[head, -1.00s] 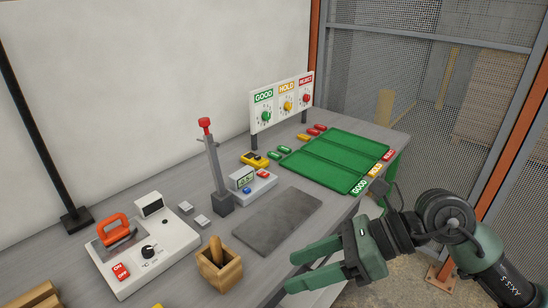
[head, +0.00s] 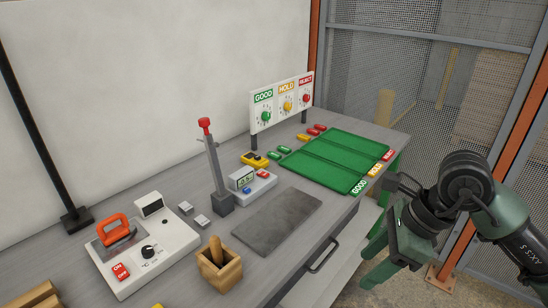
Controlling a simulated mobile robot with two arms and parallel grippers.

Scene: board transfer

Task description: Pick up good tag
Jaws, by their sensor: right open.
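Two small green tags lie on the workbench just left of the green tray; one green tag (head: 285,149) is farther back and the other green tag (head: 274,155) is nearer. They match the green GOOD label on the sign board (head: 282,101). My right gripper (head: 371,264) is open and empty. It is off the bench's front edge, at the lower right, well away from the tags, with its fingers slanting down and left. My left gripper is not in view.
A green tray (head: 330,160) with lanes labelled GOOD, HOLD and REJECT stands at the back right. Yellow tags (head: 303,138) and red tags (head: 316,129) lie behind it. A yellow meter (head: 254,159), a post (head: 218,175) and a grey mat (head: 277,221) are nearer.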

